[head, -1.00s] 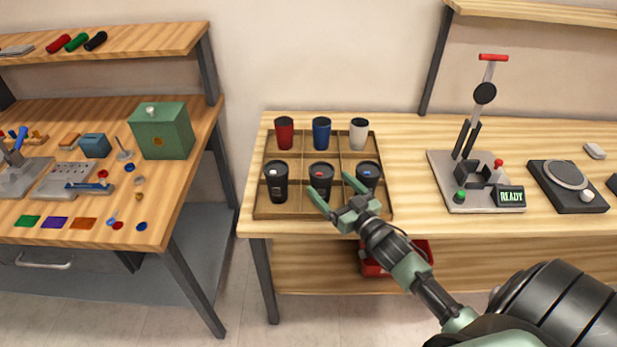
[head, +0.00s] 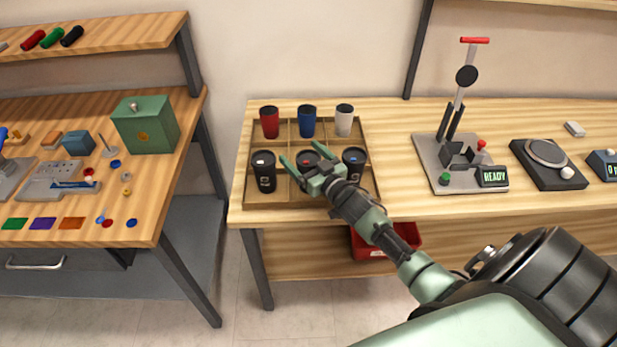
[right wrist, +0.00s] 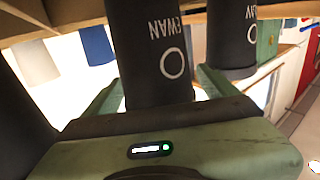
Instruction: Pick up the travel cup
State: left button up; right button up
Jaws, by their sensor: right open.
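Black travel cups stand in the front row of a wooden divided tray (head: 372,190): a left one (head: 264,178), a middle one (head: 306,159) and a right one (head: 354,160). My right gripper (head: 301,152) is open, with its fingers on either side of the middle cup, whose lower part it hides. In the right wrist view, upside down, a black cup (right wrist: 150,50) marked "EWAN" with a ring is between the open fingers (right wrist: 155,85). Another black cup (right wrist: 232,40) stands just outside one finger. My left gripper is not in view.
Behind them stand a red cup (head: 269,123), a blue cup (head: 307,121) and a white cup (head: 344,120). A red bin (head: 370,245) is below the tabletop. Bare tabletop lies between tray and press.

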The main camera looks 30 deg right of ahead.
jog(key=c, duration=0.9)
